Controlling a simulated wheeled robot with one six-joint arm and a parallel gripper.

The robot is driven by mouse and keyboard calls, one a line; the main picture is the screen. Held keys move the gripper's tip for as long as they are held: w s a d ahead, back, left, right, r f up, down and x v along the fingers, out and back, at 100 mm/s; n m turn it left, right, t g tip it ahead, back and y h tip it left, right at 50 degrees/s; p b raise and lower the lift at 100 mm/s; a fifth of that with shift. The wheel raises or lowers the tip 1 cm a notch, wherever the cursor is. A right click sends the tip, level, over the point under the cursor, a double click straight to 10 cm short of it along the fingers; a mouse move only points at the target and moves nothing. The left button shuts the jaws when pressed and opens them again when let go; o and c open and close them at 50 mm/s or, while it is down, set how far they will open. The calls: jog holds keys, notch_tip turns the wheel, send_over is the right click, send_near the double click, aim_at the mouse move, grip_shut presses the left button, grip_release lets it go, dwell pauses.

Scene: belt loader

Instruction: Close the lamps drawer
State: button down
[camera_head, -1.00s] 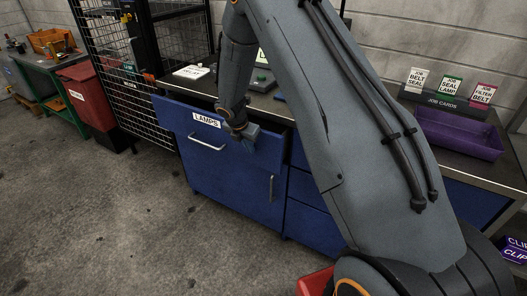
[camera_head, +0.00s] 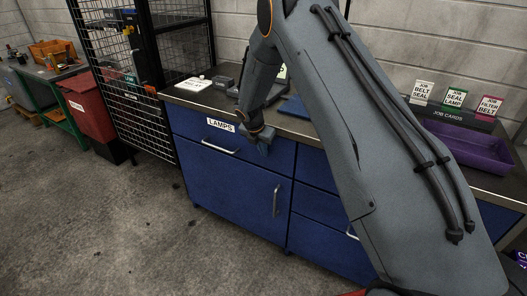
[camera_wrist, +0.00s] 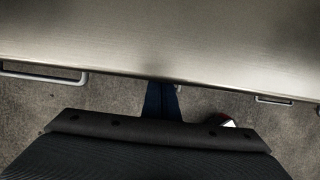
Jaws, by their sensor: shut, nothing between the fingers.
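The lamps drawer (camera_head: 190,127) is the blue top-left drawer of the bench, with a white LAMPS label (camera_head: 221,125) and a metal bar handle (camera_head: 219,146). Its front looks flush with the cabinet and no opening shows above it. My gripper (camera_head: 264,149) is shut and empty, pointing down at the right part of the drawer front, touching it or very close. A bar handle (camera_wrist: 42,77) shows at the left there.
The bench top (camera_head: 190,97) carries a white card (camera_head: 193,83), and a purple tray (camera_head: 468,148) with job cards (camera_head: 455,97) to the right. A mesh cage (camera_head: 125,80) stands left of the bench. The floor in front is clear.

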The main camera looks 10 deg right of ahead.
jog(key=shift+w+d+r, duration=0.2)
jog(key=s+a+r, duration=0.5)
jog(key=s+r, duration=0.1)
jog(key=r, duration=0.3)
jog(key=s+d+r+m+g+y, duration=0.1)
jog(key=s+d+r+m, duration=0.1)
jog(key=s+m, duration=0.7)
jog(key=s+d+r+m+g+y, duration=0.1)
jog(key=s+d+r+m, duration=0.1)
jog(key=s+m, duration=0.7)
jog(key=s+d+r+m, duration=0.2)
jog(key=s+m, duration=0.7)
jog(key=s, duration=0.9)
jog(key=d, duration=0.2)
jog(key=shift+d+r+m+g+y+b, duration=0.3)
jog(key=shift+d+m+g+y+b, duration=0.05)
jog(key=shift+m+g+y, duration=0.05)
